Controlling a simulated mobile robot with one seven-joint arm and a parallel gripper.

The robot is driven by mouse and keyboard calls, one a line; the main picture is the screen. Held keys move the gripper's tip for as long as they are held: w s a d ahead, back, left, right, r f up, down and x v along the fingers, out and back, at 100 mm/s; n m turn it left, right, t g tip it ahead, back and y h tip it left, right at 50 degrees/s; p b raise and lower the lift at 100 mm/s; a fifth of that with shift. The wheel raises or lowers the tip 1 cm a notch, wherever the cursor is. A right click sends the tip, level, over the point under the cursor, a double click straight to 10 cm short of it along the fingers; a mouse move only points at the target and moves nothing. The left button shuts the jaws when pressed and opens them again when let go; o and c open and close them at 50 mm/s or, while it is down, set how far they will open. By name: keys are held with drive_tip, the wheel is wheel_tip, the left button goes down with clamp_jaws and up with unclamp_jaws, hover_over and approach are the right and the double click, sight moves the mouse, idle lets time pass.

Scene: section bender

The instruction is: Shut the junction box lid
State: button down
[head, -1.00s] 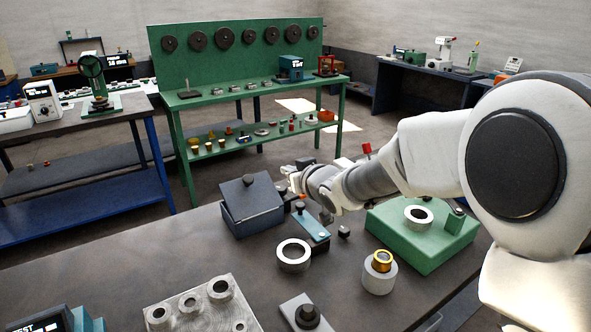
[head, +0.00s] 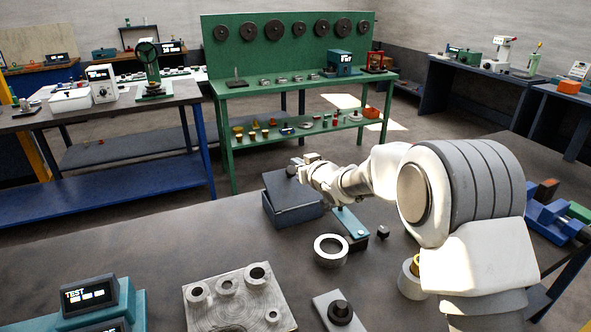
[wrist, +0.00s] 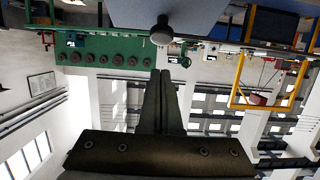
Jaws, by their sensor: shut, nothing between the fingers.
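The junction box (head: 296,214) is a dark grey-blue box on the bench. Its lid (head: 293,192) looks tilted, raised towards the back; I cannot tell how wide it stands open. A dark round knob (head: 292,171) sits on the lid. My gripper (head: 303,161) is at the lid's raised far end, close to the knob, and partly hides that edge. In the wrist view the lid (wrist: 185,12) and its knob (wrist: 162,30) show at the top. My gripper (wrist: 161,72) has its fingers together and empty, their tips pointing at the knob with a small apparent gap.
A blue strip (head: 349,222), a pale ring (head: 331,250) and a small black knob (head: 383,232) lie right of the box. A metal block (head: 238,300) with bosses is at the front. The bench left of the box is clear. A green rack (head: 285,50) stands beyond.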

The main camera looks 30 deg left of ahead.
sight(290, 167)
drive_tip(key=shift+w+a+f, duration=0.2)
drive_tip(key=shift+a+f, duration=0.05)
drive_tip(key=shift+f, duration=0.35)
drive_tip(key=shift+w+a+f, duration=0.15)
drive_tip(key=shift+a+f, duration=0.05)
drive_tip(key=shift+f, duration=0.35)
drive_tip(key=shift+w+a+f, duration=0.2)
drive_tip(key=shift+a+f, duration=0.05)
drive_tip(key=shift+f, duration=0.35)
drive_tip(key=shift+r+p, duration=0.15)
drive_tip(key=shift+p, duration=0.2)
